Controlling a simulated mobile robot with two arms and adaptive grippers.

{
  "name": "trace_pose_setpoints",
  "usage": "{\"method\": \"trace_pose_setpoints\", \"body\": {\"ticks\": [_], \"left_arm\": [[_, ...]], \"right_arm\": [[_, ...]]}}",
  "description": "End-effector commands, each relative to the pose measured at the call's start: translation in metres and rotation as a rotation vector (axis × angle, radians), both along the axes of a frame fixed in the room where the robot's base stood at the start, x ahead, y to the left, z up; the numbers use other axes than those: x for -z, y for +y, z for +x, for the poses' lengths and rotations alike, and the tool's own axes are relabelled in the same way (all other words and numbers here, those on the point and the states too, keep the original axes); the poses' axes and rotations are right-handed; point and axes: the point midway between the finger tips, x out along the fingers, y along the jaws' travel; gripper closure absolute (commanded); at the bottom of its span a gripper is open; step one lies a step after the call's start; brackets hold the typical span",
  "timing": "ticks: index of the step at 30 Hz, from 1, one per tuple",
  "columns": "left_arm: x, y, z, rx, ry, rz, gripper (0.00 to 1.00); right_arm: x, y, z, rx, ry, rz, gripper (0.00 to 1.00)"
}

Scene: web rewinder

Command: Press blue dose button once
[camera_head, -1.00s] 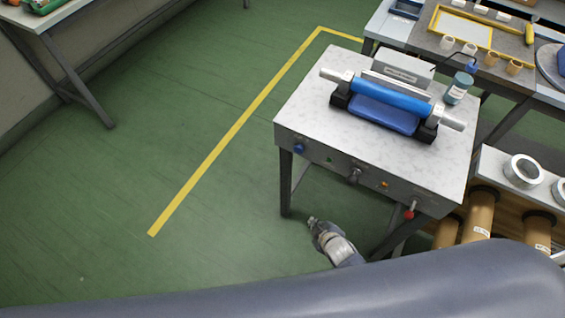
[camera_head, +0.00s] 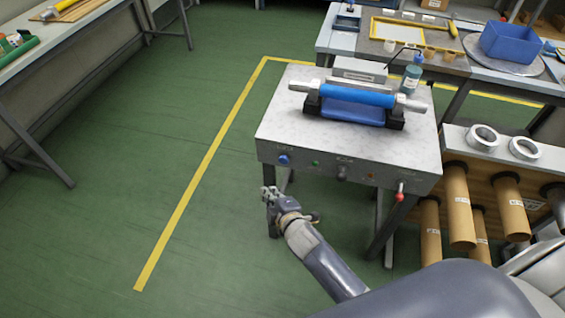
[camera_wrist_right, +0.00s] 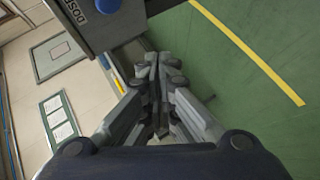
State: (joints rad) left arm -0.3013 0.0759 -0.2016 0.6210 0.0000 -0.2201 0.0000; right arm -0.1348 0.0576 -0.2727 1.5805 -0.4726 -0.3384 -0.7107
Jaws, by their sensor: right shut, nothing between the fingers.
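The blue dose button (camera_head: 284,160) sits at the left end of the front panel of the grey marble-topped rewinder table (camera_head: 400,150). In the right wrist view the blue button (camera_wrist_right: 108,5) shows at the top edge, beside a label that reads "DOSE". My right gripper (camera_head: 269,191) is shut and empty, in front of and a little below the button, apart from it. In the right wrist view its closed fingers (camera_wrist_right: 156,75) point forward, below the panel. My left gripper is not in view.
The front panel also bears a small green button (camera_head: 316,163), a dark knob (camera_head: 342,173) and a red-tipped lever (camera_head: 400,192). A blue roller (camera_head: 357,96) lies on top. A rack with brown cardboard tubes (camera_head: 458,205) stands at the right. The green floor at left is clear.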

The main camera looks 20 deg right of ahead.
Motion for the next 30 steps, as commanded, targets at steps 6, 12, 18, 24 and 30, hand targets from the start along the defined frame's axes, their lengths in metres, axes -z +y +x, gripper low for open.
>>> {"method": "trace_pose_setpoints", "body": {"ticks": [6, 12, 18, 24, 30], "left_arm": [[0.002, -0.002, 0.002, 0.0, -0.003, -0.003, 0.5], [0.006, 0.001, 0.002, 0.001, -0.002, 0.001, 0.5], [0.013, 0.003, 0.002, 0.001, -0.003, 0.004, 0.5], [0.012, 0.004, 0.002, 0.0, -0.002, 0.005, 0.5], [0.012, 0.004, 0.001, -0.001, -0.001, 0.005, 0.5]], "right_arm": [[0.0, -0.005, 0.008, -0.001, -0.001, 0.0, 1.0], [0.001, -0.021, 0.03, 0.001, -0.002, -0.001, 1.0], [0.001, -0.036, 0.053, -0.001, -0.001, -0.002, 1.0], [0.001, -0.046, 0.068, 0.0, 0.0, -0.001, 1.0], [0.001, -0.049, 0.073, 0.0, 0.002, 0.002, 1.0]]}}
